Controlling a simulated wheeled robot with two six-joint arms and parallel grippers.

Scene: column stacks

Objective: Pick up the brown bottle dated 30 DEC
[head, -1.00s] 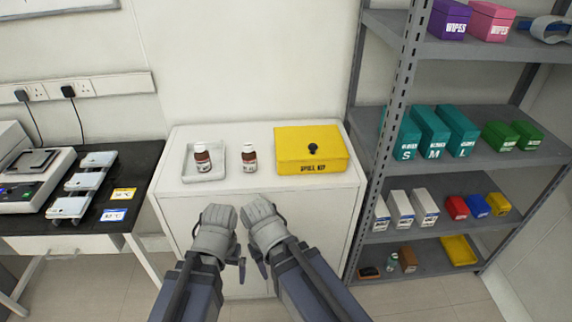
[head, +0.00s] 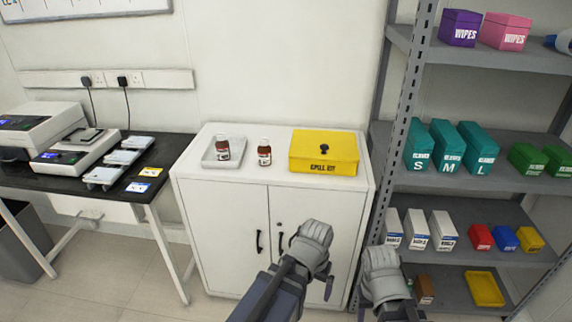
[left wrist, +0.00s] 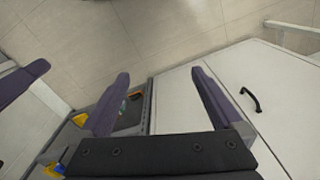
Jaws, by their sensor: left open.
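Two small brown bottles with white caps and white-and-red labels stand on the white cabinet (head: 190,168) in the head view. One bottle (head: 223,152) stands in a shallow white tray (head: 207,161); the other bottle (head: 264,155) stands just right of it on the bare top. The dates are too small to read. My left gripper (head: 318,268) is in front of the cabinet doors, below and right of the bottles. In the left wrist view its jaws (left wrist: 160,98) are apart and empty. My right gripper (head: 385,280) is farther right, by the shelf; its fingers are hidden.
A yellow spill kit box (head: 322,152) stands right of the bottles. A grey shelf rack (head: 420,178) with boxes and trays is close on the right. A black bench (head: 165,147) with instruments is on the left.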

